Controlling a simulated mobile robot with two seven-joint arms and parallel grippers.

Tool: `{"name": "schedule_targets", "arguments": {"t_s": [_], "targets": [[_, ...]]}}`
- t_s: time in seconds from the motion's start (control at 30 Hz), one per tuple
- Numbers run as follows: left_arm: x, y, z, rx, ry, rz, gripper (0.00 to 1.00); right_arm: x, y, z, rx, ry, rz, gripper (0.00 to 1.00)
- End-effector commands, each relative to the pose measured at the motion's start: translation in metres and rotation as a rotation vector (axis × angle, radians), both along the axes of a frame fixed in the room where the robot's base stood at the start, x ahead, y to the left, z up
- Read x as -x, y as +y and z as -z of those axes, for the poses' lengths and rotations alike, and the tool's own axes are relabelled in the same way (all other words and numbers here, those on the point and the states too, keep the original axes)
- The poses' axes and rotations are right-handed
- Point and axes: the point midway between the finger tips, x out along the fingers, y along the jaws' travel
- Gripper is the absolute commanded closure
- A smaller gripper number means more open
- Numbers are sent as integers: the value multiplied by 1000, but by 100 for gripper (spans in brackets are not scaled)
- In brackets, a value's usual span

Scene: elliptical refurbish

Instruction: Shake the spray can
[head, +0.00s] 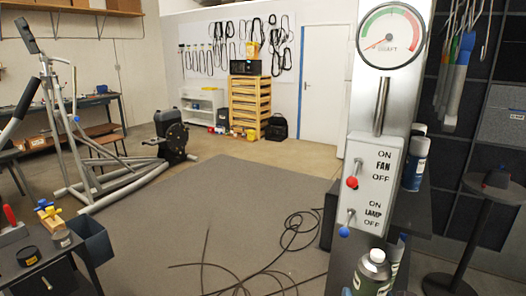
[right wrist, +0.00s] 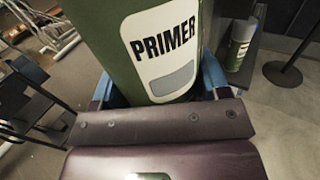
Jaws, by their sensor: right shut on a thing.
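The spray can (head: 373,272) is green with a pale grey top, at the bottom right of the head view, in front of the grey switch column. In the right wrist view the green can (right wrist: 112,45) fills the upper middle, with a white label reading PRIMER facing the camera. My right gripper (right wrist: 158,85) is shut on the can, a blue finger on each side of its body. The can's bottom is hidden. My left gripper is not in view.
The switch column (head: 375,185) with fan and lamp switches and a gauge (head: 390,36) stands right behind the can. Another blue can (head: 415,165) stands beside it. A round black stand (head: 493,190) is at right. Cables lie on the grey mat (head: 225,200), otherwise open floor.

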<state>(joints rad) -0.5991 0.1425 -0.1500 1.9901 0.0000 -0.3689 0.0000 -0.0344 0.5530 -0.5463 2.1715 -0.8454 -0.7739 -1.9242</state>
Motion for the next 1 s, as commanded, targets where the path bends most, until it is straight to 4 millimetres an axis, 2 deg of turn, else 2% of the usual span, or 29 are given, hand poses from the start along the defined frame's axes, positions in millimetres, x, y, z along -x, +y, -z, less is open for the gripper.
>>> {"name": "schedule_targets", "arguments": {"t_s": [0.03,0.07,0.2,0.23,0.27,0.4,0.47,0.5,0.6,0.63,0.67,0.7,0.8,0.87,0.9,0.93,1.0], "targets": [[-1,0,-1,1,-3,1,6,-1,0,6,-1,-10,1,80],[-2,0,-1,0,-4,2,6,-2,0,3,0,-16,-2,80],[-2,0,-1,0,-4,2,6,-2,1,-67,-1,-32,-8,80],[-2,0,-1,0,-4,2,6,-2,0,-71,-1,-25,-7,80],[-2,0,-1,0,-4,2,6,-2,0,-70,-1,-19,-5,80],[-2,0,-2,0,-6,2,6,-1,-1,-1,-1,-2,4,80],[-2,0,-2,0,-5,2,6,-2,0,6,-1,-12,0,80],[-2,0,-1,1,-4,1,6,-2,0,-4,-1,-22,-3,80],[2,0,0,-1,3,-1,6,-2,1,-59,0,-32,-10,80],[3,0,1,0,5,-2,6,-2,1,-69,-1,-29,-8,80],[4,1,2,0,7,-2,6,-2,0,-71,-1,-23,-6,80],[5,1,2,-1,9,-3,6,-2,0,-65,-2,-14,-3,80],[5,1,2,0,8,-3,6,0,0,-6,-1,3,3,80],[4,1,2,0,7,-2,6,-1,0,6,-2,-8,1,80],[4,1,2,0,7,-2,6,-2,0,3,0,-17,-2,80],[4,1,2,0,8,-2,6,-3,0,-9,-2,-25,-4,80],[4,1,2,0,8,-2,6,-3,1,-51,-2,-35,-10,80]]}}
